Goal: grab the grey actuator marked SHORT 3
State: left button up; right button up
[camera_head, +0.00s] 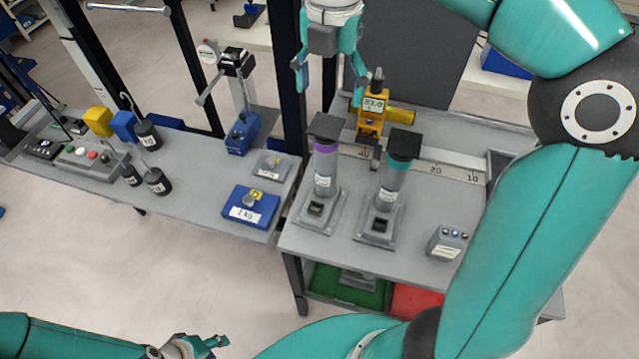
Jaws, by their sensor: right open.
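Two grey upright cylinders with dark square caps stand on grey bases on the right-hand table. One has a purple band (326,165) and the other a teal band (391,185). Their white labels are too small to read, so I cannot tell whether either is the actuator marked SHORT 3. My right gripper (329,92) is open, with its fingers pointing down and apart, above and behind the purple-banded cylinder in the picture. It holds nothing visible. My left gripper (216,344) is low at the bottom edge, away from both tables; its jaw state is unclear.
A yellow gauge (373,115) and a ruler rail (455,173) are behind the cylinders. A small grey button box (447,243) is at right. Green (345,288) and red (415,302) bins are below. The left table holds a blue block (250,206), a blue-based stand (242,133) and black weights (157,181).

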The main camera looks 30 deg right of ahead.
aim_at(323, 131)
jog(key=f, duration=0.2)
jog(key=w+f, duration=0.1)
jog(key=f, duration=0.1)
jog(key=w+f, duration=0.1)
jog(key=f, duration=0.2)
jog(key=shift+b, duration=0.3)
jog(key=shift+s+f, duration=0.2)
jog(key=shift+f, duration=0.4)
jog(key=shift+s+f, duration=0.2)
jog(key=shift+f, duration=0.35)
jog(key=shift+w+f, duration=0.3)
jog(key=shift+f, duration=0.2)
jog(key=shift+w+d+f, duration=0.1)
jog(key=shift+w+f, duration=0.05)
jog(key=shift+f, duration=1)
jog(key=shift+w+f, duration=0.1)
jog(key=shift+f, duration=1.05)
jog(key=shift+r, duration=0.1)
grip_shut()
